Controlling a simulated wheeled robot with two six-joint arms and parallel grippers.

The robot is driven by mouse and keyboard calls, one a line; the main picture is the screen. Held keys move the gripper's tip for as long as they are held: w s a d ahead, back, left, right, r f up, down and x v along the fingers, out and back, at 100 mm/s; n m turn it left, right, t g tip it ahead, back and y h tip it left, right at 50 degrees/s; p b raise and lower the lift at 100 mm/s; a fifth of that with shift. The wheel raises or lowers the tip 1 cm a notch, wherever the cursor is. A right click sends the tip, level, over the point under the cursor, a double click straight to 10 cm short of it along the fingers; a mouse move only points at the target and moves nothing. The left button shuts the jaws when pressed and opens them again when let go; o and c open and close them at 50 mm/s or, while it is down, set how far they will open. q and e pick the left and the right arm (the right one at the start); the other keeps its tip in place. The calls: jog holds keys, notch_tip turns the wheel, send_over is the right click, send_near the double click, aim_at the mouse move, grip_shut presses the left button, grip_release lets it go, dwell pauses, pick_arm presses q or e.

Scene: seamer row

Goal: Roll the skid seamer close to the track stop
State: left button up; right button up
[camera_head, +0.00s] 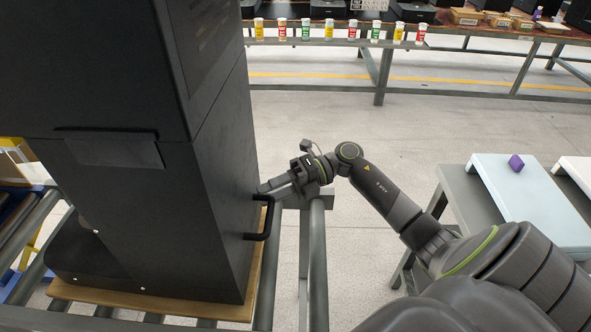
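The skid seamer (215,190) is a tall dark box-shaped machine, upright on a wooden skid (240,308) that rests on a grey roller track (318,270). A black bar handle (265,222) sticks out from its right side, low down. My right gripper (266,188) reaches in from the right, with its fingertips at the upper end of this handle. Whether the fingers are closed around the handle is too small to tell. My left gripper is out of view. I cannot make out the track stop for certain; the seamer hides much of the track.
A row of colored cans (305,29) lines a long bench at the back. The floor between bench and track is clear.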

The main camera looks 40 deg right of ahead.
pick_arm(q)
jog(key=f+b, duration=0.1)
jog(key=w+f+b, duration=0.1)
jog(key=b, duration=0.1)
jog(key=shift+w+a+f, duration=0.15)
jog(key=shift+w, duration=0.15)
pick_arm(e)
jog(key=v, duration=1.7)
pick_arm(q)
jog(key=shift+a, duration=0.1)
pick_arm(e)
jog(key=shift+a, duration=0.1)
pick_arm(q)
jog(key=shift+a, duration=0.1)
pick_arm(e)
jog(key=shift+s, duration=0.1)
